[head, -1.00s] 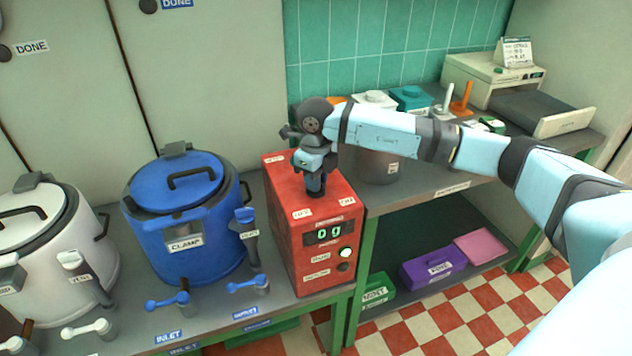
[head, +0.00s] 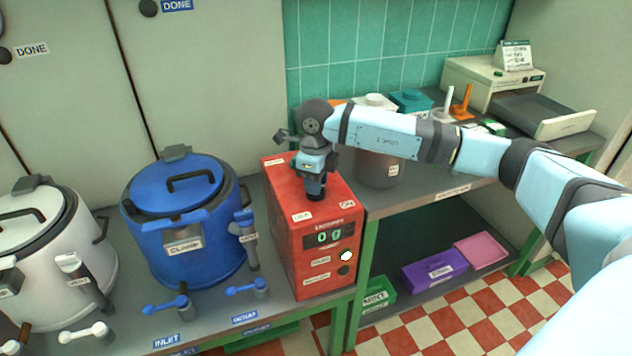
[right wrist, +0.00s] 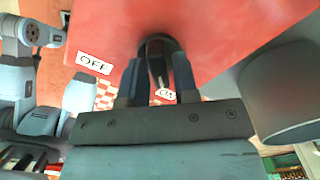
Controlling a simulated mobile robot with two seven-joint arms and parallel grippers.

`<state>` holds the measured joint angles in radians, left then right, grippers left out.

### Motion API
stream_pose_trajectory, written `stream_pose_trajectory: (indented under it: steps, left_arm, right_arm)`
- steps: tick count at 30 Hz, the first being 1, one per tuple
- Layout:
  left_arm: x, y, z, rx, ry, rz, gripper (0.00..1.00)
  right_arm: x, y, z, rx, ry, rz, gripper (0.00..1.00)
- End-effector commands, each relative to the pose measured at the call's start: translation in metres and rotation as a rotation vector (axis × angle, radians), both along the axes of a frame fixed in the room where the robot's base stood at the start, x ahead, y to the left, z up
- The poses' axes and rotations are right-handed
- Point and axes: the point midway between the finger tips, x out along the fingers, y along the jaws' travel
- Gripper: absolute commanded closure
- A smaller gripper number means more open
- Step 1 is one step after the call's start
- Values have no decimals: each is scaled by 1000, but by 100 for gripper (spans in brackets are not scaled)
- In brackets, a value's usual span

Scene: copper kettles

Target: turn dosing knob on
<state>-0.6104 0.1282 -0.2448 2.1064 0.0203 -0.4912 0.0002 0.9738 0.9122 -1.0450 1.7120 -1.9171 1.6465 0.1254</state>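The red dosing unit (head: 330,262) stands on the counter with a display reading 0 g. Its dark dosing knob (right wrist: 158,62) is on the top face, mostly hidden by my right gripper (head: 315,190) in the head view. In the right wrist view, my right gripper (right wrist: 157,75) has one finger on each side of the knob and appears closed on it. An OFF label (right wrist: 94,63) lies left of the knob. The knob's pale mark points toward the ON label (right wrist: 167,94), which shows between the fingers.
A blue kettle (head: 185,240) with a clamp stands left of the unit, and a pale kettle (head: 45,260) farther left. A grey pot (head: 378,168) stands close behind on the right. A lower shelf holds a purple box (head: 434,271) and a pink tray (head: 481,250).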

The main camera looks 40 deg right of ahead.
Motion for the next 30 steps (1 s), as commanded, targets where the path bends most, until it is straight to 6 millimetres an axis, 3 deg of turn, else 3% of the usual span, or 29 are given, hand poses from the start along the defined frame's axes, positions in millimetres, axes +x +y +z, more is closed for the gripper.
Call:
stream_pose_trajectory:
  steps: [10, 14, 30]
  left_arm:
    - [0, 0, 0, -2, 0, 1, 100]
    - [0, 0, 1, -2, 0, 1, 100]
    - [-1, 0, 4, -3, 6, 3, 100]
  right_arm:
    - [-1, 0, 0, 0, 2, -1, 57]
    - [0, 0, 11, 1, 1, -1, 57]
    - [0, 0, 120, 0, 0, -1, 57]
